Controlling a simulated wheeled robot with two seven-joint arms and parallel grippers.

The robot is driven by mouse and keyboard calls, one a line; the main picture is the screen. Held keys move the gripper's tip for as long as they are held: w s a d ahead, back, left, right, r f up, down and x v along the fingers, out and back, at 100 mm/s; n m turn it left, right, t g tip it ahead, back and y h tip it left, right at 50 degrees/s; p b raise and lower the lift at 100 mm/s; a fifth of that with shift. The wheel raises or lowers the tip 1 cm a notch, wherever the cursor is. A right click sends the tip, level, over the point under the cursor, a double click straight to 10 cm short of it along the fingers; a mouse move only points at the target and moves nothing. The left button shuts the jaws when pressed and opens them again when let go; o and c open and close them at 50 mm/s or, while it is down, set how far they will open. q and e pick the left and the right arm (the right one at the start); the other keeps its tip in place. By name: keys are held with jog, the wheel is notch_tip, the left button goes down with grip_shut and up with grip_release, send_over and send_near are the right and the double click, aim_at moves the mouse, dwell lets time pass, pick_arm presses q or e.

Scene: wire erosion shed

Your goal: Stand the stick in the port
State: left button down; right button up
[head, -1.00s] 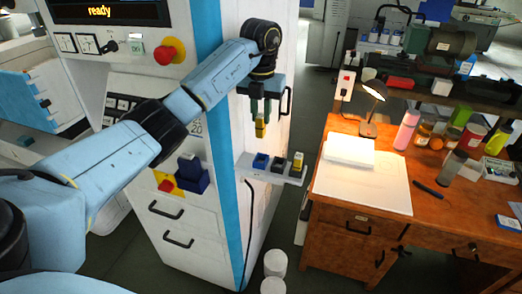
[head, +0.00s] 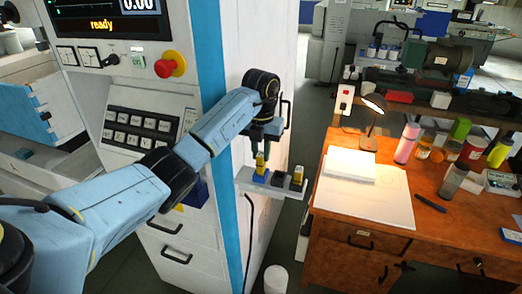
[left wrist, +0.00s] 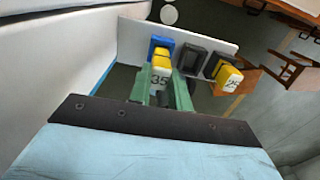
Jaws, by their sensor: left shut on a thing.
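My left gripper (head: 262,151) is shut on a yellow stick (head: 261,161), held upright. In the left wrist view the stick (left wrist: 160,63) sits between the green fingers (left wrist: 161,82), with a white "35" label facing the camera. Its lower end meets the blue port (head: 259,176) at the left of a grey shelf; I cannot tell how deep it sits. The blue port (left wrist: 161,43) also shows around the stick's far end in the left wrist view. My right gripper is not in view.
The shelf (head: 245,185) juts from the white machine. It also bears an empty-looking dark port (left wrist: 194,58) and a dark port holding another labelled yellow stick (left wrist: 226,77). A wooden desk (head: 335,222) stands to the right. A white cylinder (head: 276,279) stands on the floor below.

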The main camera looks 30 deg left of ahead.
aim_at(261, 153)
pick_arm(q)
jog(key=shift+f, duration=0.45)
jog(key=c, duration=1.3)
grip_release()
notch_tip(261, 153, up, 13)
jog(key=p, duration=0.2)
jog(key=shift+r, duration=0.15)
